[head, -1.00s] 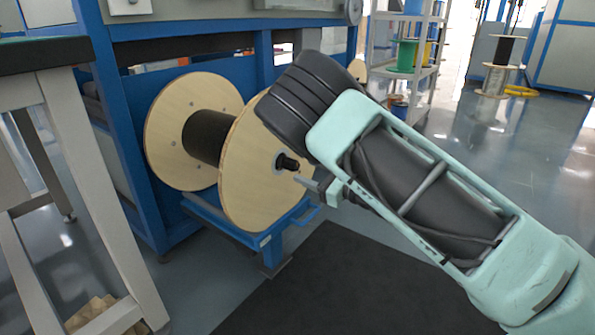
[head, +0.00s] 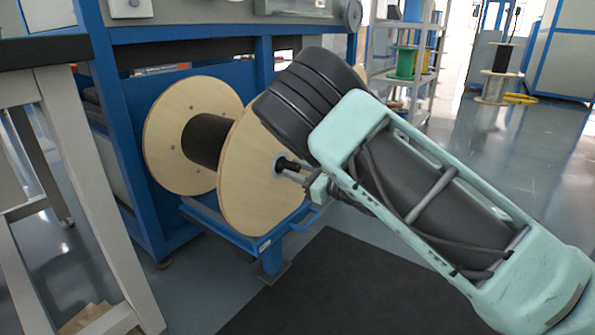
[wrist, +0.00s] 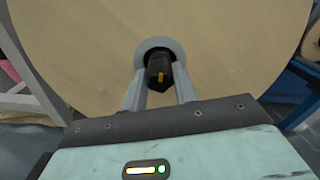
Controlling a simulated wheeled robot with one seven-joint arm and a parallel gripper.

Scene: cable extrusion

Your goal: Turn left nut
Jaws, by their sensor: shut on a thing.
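The nut (wrist: 158,72) is a dark piece at the centre of the spool's near flange, with a small orange mark on it. In the head view the dark nut (head: 287,165) sticks out from a grey hub on the wooden flange. My gripper (wrist: 160,82) has one finger on each side of the nut and is shut on it. In the head view my gripper (head: 304,174) reaches the nut from the right, partly hidden by my arm. The spool (head: 245,185) has two round wooden flanges and a black wound core (head: 205,140).
The spool sits at a blue frame (head: 270,262) low on the floor. A table with pale legs (head: 85,200) stands at the left. A dark mat (head: 330,285) lies in front. A shelf with spools (head: 405,65) stands behind.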

